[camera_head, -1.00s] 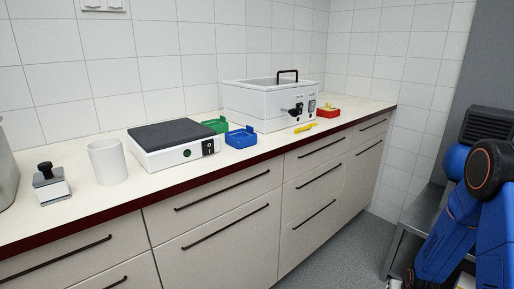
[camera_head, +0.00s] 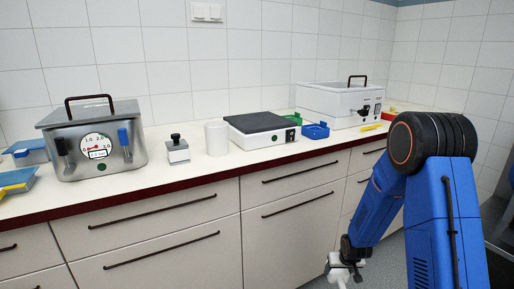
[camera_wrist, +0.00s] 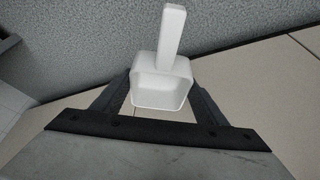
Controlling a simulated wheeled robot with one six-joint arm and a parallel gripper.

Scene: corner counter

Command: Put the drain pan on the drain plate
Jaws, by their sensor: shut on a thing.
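A white pan (camera_wrist: 162,88) with a straight handle, which looks like the drain pan, sits between the two dark fingers of my gripper (camera_wrist: 163,98) in the wrist view. My gripper is shut on it. In the head view my gripper (camera_head: 346,262) hangs low in front of the drawers, below counter height, with the small white pan (camera_head: 339,272) at its end. I cannot identify the drain plate for sure in either view.
Drawer fronts (camera_head: 150,240) stand below. Blue trays lie far left.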

